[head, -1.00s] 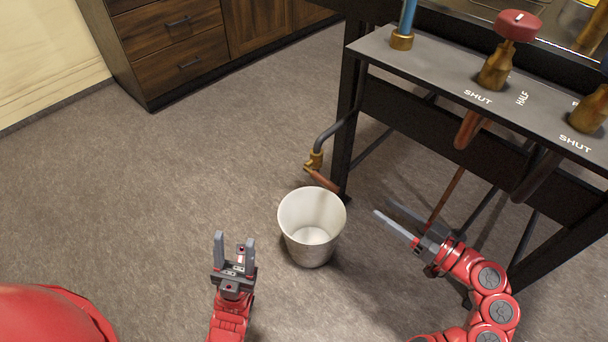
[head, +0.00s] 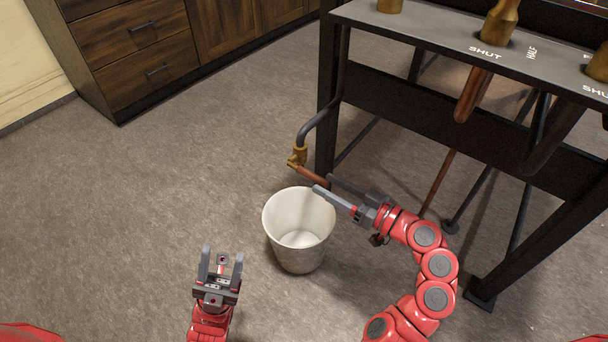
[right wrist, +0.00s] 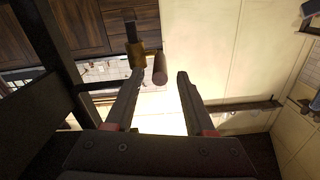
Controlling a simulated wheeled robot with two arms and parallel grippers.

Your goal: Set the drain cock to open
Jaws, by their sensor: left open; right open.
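The drain cock (head: 298,156) is a brass body at the end of a dark bent pipe at the stand's left leg. Its reddish-brown handle (head: 312,175) slopes down to the right, over the white bucket's back rim. My right gripper (head: 322,185) is open, its fingertips close to the handle's lower end, which they partly hide. In the right wrist view the brass body (right wrist: 137,62) is by the left fingertip and the handle's round end (right wrist: 160,70) shows between the fingertips; contact cannot be told. My left gripper (head: 222,254) is open and empty, above the floor.
The white bucket (head: 283,246) stands empty on the floor below the cock. The dark stand (head: 440,115) rises behind and right, its upper panel marked SHUT and HALF beside other valves. Wooden drawers (head: 140,60) are at the back left. Floor at left is clear.

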